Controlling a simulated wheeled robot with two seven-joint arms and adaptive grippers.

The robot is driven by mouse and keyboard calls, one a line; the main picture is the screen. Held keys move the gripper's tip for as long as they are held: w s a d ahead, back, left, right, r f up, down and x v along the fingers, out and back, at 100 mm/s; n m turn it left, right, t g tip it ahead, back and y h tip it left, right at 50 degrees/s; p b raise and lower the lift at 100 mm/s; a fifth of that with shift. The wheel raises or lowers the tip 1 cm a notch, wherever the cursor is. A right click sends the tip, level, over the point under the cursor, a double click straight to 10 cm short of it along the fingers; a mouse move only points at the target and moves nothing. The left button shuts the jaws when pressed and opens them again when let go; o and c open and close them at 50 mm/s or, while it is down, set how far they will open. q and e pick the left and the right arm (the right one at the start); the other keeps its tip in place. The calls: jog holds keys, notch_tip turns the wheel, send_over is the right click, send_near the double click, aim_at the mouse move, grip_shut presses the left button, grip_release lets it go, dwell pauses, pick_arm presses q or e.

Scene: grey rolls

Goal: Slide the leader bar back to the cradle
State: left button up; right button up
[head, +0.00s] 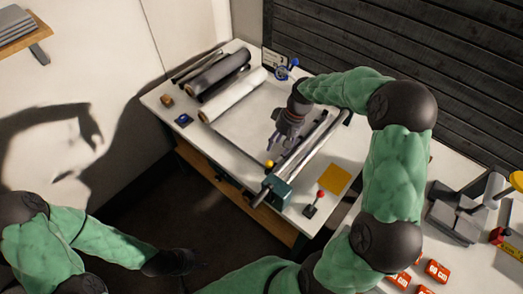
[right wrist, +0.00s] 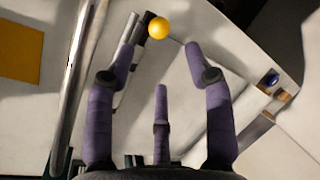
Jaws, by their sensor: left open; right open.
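A dark bar (head: 310,135), probably the leader bar, lies beside a silver roller on the white table. A yellow ball knob (head: 269,163) is at its near end; the knob also shows in the right wrist view (right wrist: 158,27). My right gripper (head: 273,143) is open and empty above the table. In the right wrist view its fingers (right wrist: 161,40) are spread, with the knob between and just beyond the tips. My left gripper (head: 190,262) is low at the left, away from the table; its fingers are dark and hard to make out. I cannot tell which part is the cradle.
A silver roller (head: 300,152) ends at a teal block (head: 282,191). White (head: 235,95) and dark grey (head: 219,74) rolls lie at the table's far left. A red-knobbed lever (head: 314,203) and yellow square (head: 335,179) are to the right.

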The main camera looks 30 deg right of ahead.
aim_at(270, 162)
jog(key=b+x, duration=0.2)
jog(key=x, duration=0.8)
jog(key=shift+s+a+f, duration=0.1)
jog(key=shift+a+f, duration=0.05)
jog(key=shift+f, duration=0.15)
grip_shut()
